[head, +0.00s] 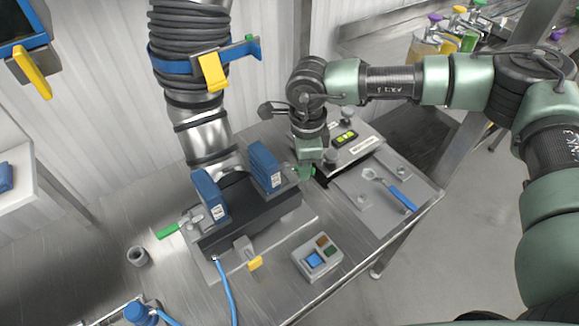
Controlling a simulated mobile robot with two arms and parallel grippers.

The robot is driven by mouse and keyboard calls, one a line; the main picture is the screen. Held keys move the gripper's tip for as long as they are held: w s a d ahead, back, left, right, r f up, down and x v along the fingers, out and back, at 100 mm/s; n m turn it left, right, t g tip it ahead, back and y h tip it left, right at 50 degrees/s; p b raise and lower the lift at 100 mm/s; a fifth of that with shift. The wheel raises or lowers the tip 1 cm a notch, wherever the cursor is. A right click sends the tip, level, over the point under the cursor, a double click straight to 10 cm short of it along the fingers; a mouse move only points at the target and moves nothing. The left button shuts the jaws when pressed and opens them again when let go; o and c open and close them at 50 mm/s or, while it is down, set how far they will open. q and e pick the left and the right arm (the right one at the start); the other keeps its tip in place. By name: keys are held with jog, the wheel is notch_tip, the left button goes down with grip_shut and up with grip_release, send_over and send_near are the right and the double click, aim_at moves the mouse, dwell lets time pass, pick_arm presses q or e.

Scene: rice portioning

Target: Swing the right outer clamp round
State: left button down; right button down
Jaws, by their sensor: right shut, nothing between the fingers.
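A fixture with a dark block (235,232) sits on the metal table under a ribbed hose. Two blue blocks stand on it, a left one (209,196) and a right one (265,166). The left outer clamp has a green handle (167,231) pointing out to the left. At the right end, the right outer clamp shows a green piece (304,173), partly covered by my right gripper. My right gripper (307,163) points down right at this clamp, shut with nothing in it. Whether it touches the clamp I cannot tell. My left gripper is out of view.
A button box (317,259) stands at the front of the table. A grey plate (372,202) with a blue-handled wrench (402,198) lies to the right, beside a box with a lit display (345,139). A yellow-tipped clamp (255,263) and blue tube (227,293) are in front.

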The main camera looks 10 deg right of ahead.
jog(key=shift+w+d+b, duration=0.4)
jog(key=shift+w+d, duration=0.35)
jog(key=shift+w, duration=0.1)
notch_tip(320, 180, up, 7)
jog(key=d+p, duration=0.1)
jog(key=p, duration=0.1)
jog(key=shift+w, duration=0.35)
dwell(0.4)
dwell(0.5)
